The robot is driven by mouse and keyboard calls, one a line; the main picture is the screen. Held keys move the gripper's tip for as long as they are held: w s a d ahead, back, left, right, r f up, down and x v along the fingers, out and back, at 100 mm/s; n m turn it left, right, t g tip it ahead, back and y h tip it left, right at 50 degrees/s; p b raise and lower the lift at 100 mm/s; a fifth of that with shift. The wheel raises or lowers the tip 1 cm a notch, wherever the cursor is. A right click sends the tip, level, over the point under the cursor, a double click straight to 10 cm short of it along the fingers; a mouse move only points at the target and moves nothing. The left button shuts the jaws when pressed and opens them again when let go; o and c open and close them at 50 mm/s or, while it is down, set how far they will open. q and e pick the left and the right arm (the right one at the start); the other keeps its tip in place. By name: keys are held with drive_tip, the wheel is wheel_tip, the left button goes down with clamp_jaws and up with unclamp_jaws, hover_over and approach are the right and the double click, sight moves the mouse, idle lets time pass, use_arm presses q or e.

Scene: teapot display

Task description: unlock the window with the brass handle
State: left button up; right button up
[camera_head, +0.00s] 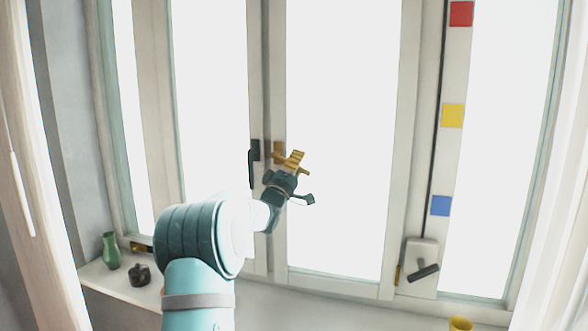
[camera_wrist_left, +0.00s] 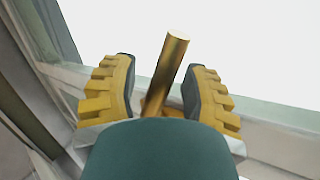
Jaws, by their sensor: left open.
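The brass handle shows in the left wrist view (camera_wrist_left: 167,70) as a smooth round bar, tilted, standing between my two finger pads. In the head view, a brownish brass piece (camera_head: 278,149) shows on the middle window frame, just left of my gripper. My left gripper (camera_head: 296,163) is open at the handle, with ridged yellow finger pads. In the left wrist view its fingers (camera_wrist_left: 160,88) stand on both sides of the bar, with a visible gap at the right; contact cannot be told. The handle's lower part is hidden by my gripper's dark green body. My right gripper is not in view.
A black handle (camera_head: 254,153) is on the frame just left. A grey box with a dark lever (camera_head: 424,272) is on the right frame, below red, yellow and blue squares (camera_head: 440,206). A green vase (camera_head: 110,250) and a dark pot (camera_head: 139,274) stand on the sill (camera_head: 105,283). A yellow cup (camera_head: 460,324) is lower right.

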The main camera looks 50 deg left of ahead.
use_arm(q)
drive_tip(key=v, duration=1.2)
